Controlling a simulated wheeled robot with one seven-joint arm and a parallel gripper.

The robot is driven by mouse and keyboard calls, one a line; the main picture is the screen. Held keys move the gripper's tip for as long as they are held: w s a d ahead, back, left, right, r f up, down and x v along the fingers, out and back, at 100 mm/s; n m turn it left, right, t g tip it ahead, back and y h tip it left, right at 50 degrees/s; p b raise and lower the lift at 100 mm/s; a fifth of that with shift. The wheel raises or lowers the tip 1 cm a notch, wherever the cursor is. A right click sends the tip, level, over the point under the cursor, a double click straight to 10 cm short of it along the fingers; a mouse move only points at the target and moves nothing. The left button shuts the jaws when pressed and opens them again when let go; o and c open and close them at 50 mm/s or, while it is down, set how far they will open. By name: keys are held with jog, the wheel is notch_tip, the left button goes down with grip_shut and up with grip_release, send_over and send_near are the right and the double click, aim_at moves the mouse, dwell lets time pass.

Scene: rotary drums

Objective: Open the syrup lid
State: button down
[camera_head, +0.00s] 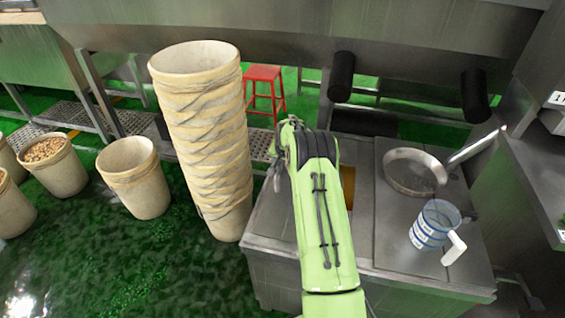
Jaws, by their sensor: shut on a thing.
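The steel unit (269,218) stands in front of me, with a flat top. On its left part, just right of my green arm, a narrow brown-yellow strip (348,186) shows, which looks like the inside of the syrup compartment. A grey panel (364,152) beside and behind this strip may be the syrup lid, partly raised; my arm covers most of it. My arm reaches over the unit and bends down at the wrist.
A steel pan (414,172) and a clear measuring jug (434,226) with a white handle sit on the unit's right part. A tall stack of tubs (205,130) stands close to the left of my arm. Two black rollers (341,77) (474,95) hang behind the unit.

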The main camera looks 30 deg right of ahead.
jog(key=shift+s+d, duration=0.1)
send_over(363, 192)
jog(key=shift+d, duration=0.1)
dwell(0.3)
jog(key=c, duration=1)
grip_release()
jog(key=p+v, duration=0.3)
jog(key=v, duration=1.2)
jog(key=shift+s+r+p, duration=0.15)
jog(key=shift+r+p, duration=0.2)
jog(key=shift+p, duration=0.05)
